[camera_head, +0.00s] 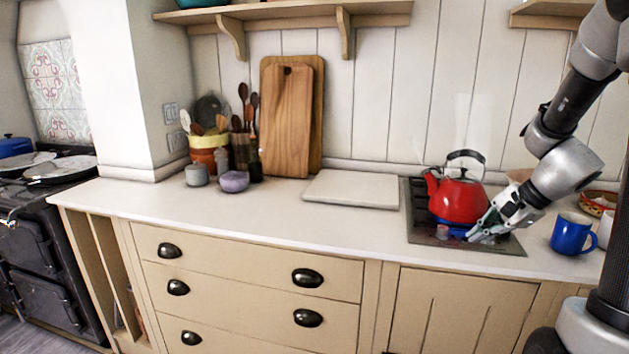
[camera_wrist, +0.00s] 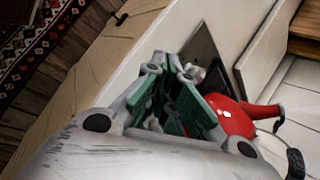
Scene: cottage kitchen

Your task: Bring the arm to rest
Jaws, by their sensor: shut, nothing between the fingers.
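My gripper (camera_head: 483,233) is at the right of the head view, low over the front right part of the dark hob and close to the red kettle. In the wrist view its green-padded fingers (camera_wrist: 177,72) are shut with nothing visible held between them. The arm comes down from the upper right, bent at its joints. The red kettle (camera_head: 458,199) stands upright on the hob (camera_head: 424,235), its spout to the left; the gripper overlaps its lower right side in the picture. The kettle also shows in the wrist view (camera_wrist: 232,120). I cannot tell whether the gripper touches it.
A blue mug (camera_head: 571,233) stands right of the hob, with a patterned bowl (camera_head: 598,202) behind it. A pale slab (camera_head: 352,189) lies left of the hob. Wooden boards (camera_head: 288,120), utensil pots and small bowls stand further left. The front middle counter is clear. A shelf (camera_head: 290,12) hangs above.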

